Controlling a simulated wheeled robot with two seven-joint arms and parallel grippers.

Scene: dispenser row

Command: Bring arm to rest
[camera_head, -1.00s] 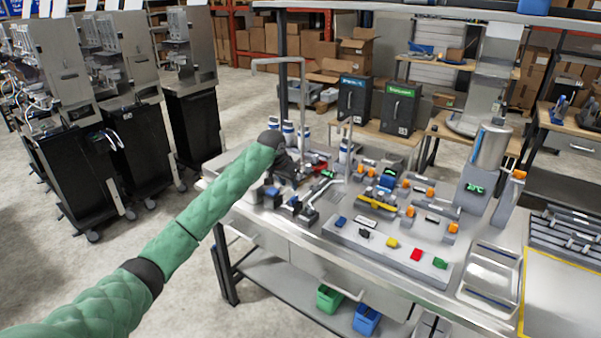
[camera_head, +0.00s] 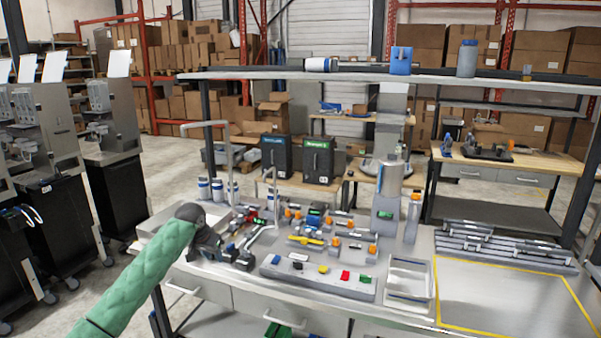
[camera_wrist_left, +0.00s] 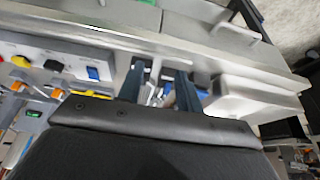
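My left arm, in a green padded sleeve, comes in from the lower left in the head view. My left gripper (camera_head: 240,260) is over the left front part of the workbench (camera_head: 405,318). In the left wrist view the two dark fingers of this gripper (camera_wrist_left: 160,92) stand apart with a gap between them. I see nothing clearly held; bench parts and a blue piece show behind the fingers. My right arm and right gripper are not in view.
A grey fixture strip (camera_head: 315,283) with coloured blocks lies right of my left gripper. A metal tray (camera_head: 408,282) and a yellow-bordered area (camera_head: 500,300) are further right. A silver cylinder (camera_head: 391,176) stands behind. Dark carts (camera_head: 117,205) stand left, with open floor between.

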